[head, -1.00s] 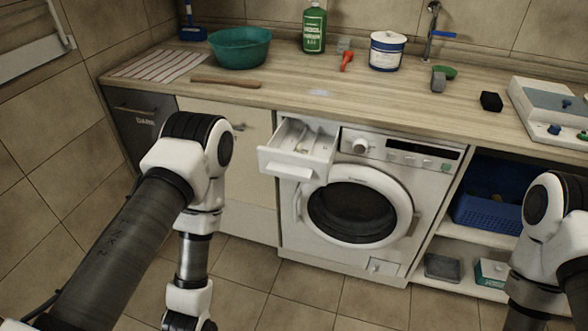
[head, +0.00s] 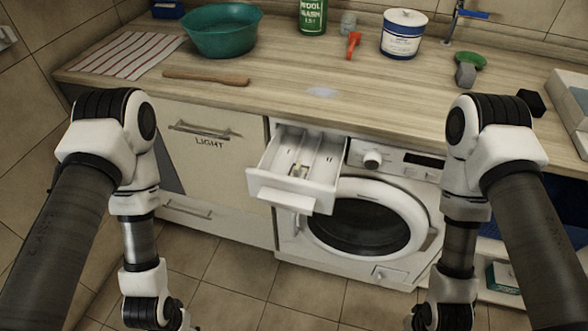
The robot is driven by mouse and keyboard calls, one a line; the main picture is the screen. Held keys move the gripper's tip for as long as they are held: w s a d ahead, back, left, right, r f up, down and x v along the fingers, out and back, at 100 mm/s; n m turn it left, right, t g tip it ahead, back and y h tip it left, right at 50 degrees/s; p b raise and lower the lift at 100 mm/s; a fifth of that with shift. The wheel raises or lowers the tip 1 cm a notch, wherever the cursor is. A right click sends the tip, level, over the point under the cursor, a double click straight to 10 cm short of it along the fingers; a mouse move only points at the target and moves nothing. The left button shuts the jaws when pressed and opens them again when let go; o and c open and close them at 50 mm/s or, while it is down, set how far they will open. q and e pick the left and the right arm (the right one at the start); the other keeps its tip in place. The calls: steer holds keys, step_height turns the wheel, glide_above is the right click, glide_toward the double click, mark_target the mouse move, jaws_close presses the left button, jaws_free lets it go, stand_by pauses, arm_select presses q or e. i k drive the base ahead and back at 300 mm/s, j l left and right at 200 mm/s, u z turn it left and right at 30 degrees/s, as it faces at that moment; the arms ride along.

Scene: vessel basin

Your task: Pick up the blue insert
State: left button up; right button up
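The washing machine's white detergent drawer (head: 264,183) is pulled open. It has long compartments, and a small yellowish thing lies in it, too small to make out. No clearly blue insert shows in the drawer.
The washer's round door (head: 413,212) is shut. Floor in front is clear.

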mark_target(298, 171)
steer(key=z, duration=0.4)
steer(key=j+z, duration=0.15)
steer(key=z, duration=0.2)
steer(key=j+z, duration=0.1)
steer(key=z, duration=0.3)
steer(key=j+z, duration=0.2)
steer(key=j, duration=0.2)
steer(key=k+j+z, duration=0.25)
steer(key=j, duration=0.15)
steer(key=j+z, duration=0.2)
steer(key=j, duration=0.2)
steer(key=k+j+z, duration=0.2)
steer(key=j, duration=0.2)
steer(key=k+j+z, duration=0.1)
steer(key=j+z, duration=0.15)
steer(key=j, duration=0.4)
